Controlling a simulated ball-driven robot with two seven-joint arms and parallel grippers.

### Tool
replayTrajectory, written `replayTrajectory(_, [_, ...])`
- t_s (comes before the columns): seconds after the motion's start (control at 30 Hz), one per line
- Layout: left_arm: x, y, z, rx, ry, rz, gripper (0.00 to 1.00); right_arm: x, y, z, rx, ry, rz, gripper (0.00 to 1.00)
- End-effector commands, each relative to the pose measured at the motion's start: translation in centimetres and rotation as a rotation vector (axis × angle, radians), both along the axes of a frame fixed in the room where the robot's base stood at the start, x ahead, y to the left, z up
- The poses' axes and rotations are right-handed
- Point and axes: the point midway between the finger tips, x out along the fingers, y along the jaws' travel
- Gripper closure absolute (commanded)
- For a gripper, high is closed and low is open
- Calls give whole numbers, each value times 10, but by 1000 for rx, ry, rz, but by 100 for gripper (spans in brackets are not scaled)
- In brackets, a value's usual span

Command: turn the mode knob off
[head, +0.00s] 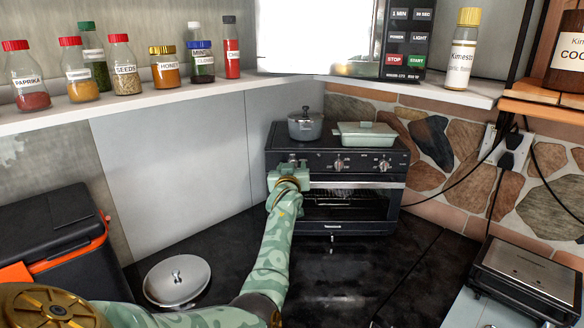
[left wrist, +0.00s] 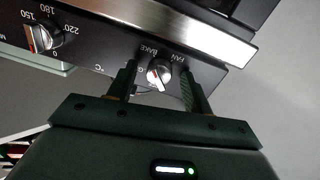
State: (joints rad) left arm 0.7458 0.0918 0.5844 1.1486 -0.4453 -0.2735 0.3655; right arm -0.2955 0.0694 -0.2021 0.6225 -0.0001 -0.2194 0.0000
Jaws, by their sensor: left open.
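The black toaster oven (head: 345,215) stands in the counter corner with a row of silver knobs on its upper front panel. In the left wrist view, turned upside down, the mode knob (left wrist: 159,73) shows beside the words FAN and BAKE. The gripper hides most of this knob in the head view. My right gripper is not in view.
The temperature knob (left wrist: 42,38) sits beside the mode knob, and another knob (head: 385,165) is at the right. A small pot (head: 305,127) and a green lidded dish (head: 366,135) stand on the oven. A round lid (head: 177,281) lies on the counter.

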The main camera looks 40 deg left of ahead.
Motion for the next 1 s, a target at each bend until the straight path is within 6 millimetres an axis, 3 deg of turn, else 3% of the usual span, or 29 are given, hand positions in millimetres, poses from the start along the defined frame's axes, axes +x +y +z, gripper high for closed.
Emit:
replayTrajectory(0.13, [0,0,1,0,0,0,52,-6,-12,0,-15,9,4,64])
replayTrajectory(0.3, [0,0,0,0,0,0,94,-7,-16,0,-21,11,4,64])
replayTrajectory(0.67, [0,0,0,-31,-24,0,94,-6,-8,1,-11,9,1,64])
replayTrajectory(1.0, [0,-1,0,-203,-166,0,94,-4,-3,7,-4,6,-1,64])
